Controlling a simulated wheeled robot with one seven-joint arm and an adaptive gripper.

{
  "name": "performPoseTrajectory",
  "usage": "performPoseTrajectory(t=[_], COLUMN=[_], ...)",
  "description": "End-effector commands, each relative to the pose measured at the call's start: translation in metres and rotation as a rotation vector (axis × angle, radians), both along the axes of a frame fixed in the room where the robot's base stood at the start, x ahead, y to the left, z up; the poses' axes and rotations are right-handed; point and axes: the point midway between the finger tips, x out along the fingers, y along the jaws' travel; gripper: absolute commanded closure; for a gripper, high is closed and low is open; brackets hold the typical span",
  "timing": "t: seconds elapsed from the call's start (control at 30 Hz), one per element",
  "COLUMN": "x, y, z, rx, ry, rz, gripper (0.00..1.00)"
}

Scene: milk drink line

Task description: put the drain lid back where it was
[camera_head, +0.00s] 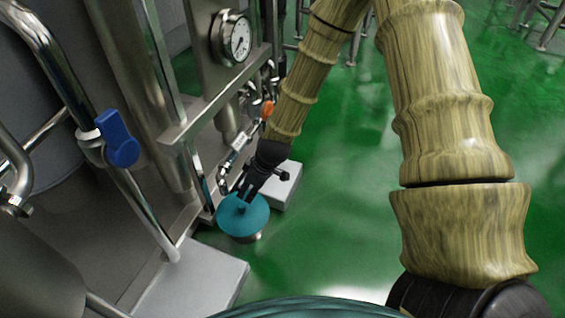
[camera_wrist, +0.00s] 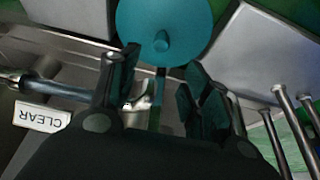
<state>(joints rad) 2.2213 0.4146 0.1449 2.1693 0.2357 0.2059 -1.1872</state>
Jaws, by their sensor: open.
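The drain lid is a teal round disc (camera_head: 243,217) with a small knob in its middle. It lies over a short metal piece (camera_head: 248,238) just above the green floor, and only that piece's lower edge shows. In the wrist view the lid (camera_wrist: 190,25) fills the top middle, with its knob (camera_wrist: 161,42) facing my gripper. My gripper (camera_wrist: 162,68) is open and empty, and its fingertips are near the knob. The knob lies a little beyond them. In the head view my gripper (camera_head: 244,192) is close over the lid; contact cannot be told.
A pale block (camera_head: 284,188) stands right behind the lid. Metal frame and pipes with a gauge (camera_head: 235,38) and a blue valve handle (camera_head: 118,140) rise at left. A grey plate (camera_head: 200,275) lies left of the lid. Green floor (camera_head: 345,225) at right is open.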

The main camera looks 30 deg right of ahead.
Motion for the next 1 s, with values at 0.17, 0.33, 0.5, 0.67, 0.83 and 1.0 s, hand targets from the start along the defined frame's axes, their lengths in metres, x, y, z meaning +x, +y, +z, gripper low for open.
performPoseTrajectory(t=[0.17, 0.33, 0.5, 0.67, 0.83, 1.0], x=[-0.035, -0.11, -0.193, -0.264, -0.312, -0.327], y=[0.001, 0.0, -0.003, -0.004, -0.006, -0.004], z=[-0.033, -0.089, -0.132, -0.154, -0.163, -0.165], rx=[-0.019, -0.059, -0.093, -0.112, -0.118, -0.116], ry=[0.064, 0.173, 0.265, 0.332, 0.371, 0.383], rz=[-0.065, -0.224, -0.395, -0.541, -0.645, -0.685], gripper=[0.52, 0.52, 0.52, 0.52, 0.52, 0.52])
